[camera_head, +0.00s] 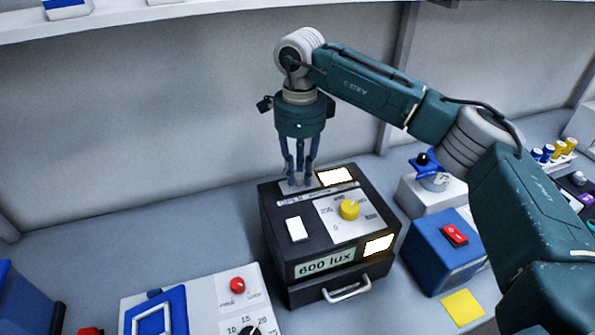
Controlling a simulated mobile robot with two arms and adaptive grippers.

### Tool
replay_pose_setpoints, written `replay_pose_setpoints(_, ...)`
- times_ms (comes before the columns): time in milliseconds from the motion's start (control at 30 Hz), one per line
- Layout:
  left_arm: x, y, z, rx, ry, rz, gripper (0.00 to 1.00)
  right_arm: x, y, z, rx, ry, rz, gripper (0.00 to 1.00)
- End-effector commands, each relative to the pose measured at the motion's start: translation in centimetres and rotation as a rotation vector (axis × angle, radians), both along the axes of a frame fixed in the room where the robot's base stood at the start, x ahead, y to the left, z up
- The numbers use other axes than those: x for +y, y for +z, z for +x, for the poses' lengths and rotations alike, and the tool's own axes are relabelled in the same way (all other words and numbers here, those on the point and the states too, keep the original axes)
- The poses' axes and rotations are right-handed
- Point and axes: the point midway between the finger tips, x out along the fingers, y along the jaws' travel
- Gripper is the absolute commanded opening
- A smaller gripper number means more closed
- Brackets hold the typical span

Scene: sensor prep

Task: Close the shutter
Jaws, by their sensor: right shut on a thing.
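A black light box (283,245) stands on the bench, with a "600 lux" display (324,263) on its front. On its top, a lit window (336,177) glows at the back, uncovered. A light grey shutter piece (292,188) is just left of the window, beside a strip with lettering that seems to read "OPEN". My right gripper (299,178) points straight down with its fingers shut on the shutter piece. The fingers hide part of it. My left gripper is out of view.
The box top also has a yellow knob (349,210) on a dial and a white switch (297,229). A silver handle (347,291) and a second lit window (378,245) are on the front. A blue box with a red switch (455,235) stands at right, a white control panel (204,305) front left.

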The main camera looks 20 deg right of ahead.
Motion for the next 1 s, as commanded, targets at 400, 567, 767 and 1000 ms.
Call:
replay_pose_setpoints(400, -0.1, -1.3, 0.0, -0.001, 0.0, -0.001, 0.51, -8.5, 0.1, 0.4, -0.003, -0.005, 0.0, 0.0)
replay_pose_setpoints(567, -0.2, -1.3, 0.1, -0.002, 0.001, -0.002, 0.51, -9.1, 0.1, 0.4, -0.003, -0.004, -0.002, 0.0)
replay_pose_setpoints(767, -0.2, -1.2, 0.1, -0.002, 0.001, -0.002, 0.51, -9.1, 0.2, 0.4, -0.004, -0.005, -0.004, 0.0)
replay_pose_setpoints(1000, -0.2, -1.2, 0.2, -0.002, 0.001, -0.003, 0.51, -9.0, 0.1, 0.4, -0.002, -0.004, -0.002, 0.4)
